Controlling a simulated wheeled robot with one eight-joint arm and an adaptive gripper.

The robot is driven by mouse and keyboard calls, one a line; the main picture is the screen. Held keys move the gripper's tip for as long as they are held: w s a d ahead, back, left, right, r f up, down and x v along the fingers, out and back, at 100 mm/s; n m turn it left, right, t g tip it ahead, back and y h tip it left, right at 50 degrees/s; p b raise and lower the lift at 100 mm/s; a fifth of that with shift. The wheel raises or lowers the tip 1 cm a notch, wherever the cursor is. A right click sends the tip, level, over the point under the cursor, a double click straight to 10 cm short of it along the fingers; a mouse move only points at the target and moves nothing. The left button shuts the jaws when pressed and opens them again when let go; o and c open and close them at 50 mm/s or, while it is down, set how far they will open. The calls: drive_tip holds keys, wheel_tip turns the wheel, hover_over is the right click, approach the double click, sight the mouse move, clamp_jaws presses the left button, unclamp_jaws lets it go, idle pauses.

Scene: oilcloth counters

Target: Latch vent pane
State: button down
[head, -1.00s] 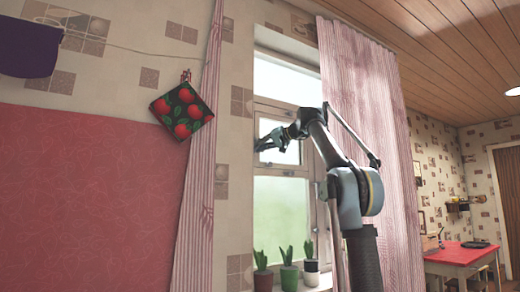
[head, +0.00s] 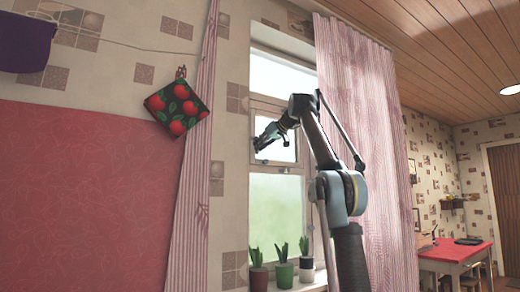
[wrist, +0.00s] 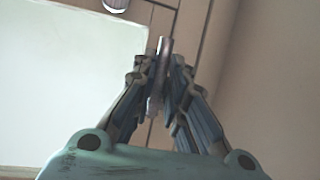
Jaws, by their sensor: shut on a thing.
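The vent pane (head: 284,153) is the small framed pane in the middle of the window, below the top pane; its bright glass (wrist: 65,85) fills the left of the wrist view. My gripper (head: 257,146) is at the left side of this pane. In the wrist view my gripper (wrist: 160,75) is shut on a slim grey handle (wrist: 154,104), which stands between its fingers beside the frame. My fingers partly hide the handle's base. I cannot tell whether the pane lies fully flush in its frame.
Potted plants (head: 283,272) stand on the sill below. A striped curtain (head: 365,130) hangs right of the window and another (head: 193,210) hangs left. A red table (head: 455,252) is at the far right.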

drive_tip(key=shift+w, duration=0.1)
idle(0.3)
drive_tip(key=c, duration=1.6)
unclamp_jaws()
drive_tip(key=shift+w+d+f, duration=0.1)
drive_tip(key=v, duration=1.2)
drive_tip(key=s+d+f+m+g+h, duration=0.2)
drive_tip(key=s+d+f, duration=0.3)
drive_tip(key=s+f, duration=0.9)
drive_tip(key=s+d+f+m+g+h, duration=0.3)
drive_tip(key=s+f, duration=1)
drive_tip(key=f, duration=2.8)
drive_tip(key=s+d+f+m+g+h, duration=0.2)
drive_tip(key=s+d+f+m+h, duration=0.2)
drive_tip(key=s+f, duration=1)
drive_tip(key=d+f, duration=0.3)
drive_tip(key=f, duration=1)
drive_tip(key=shift+s+d+f+h, duration=0.25)
drive_tip(key=shift+s+d+h, duration=0.05)
drive_tip(key=shift+d, duration=0.1)
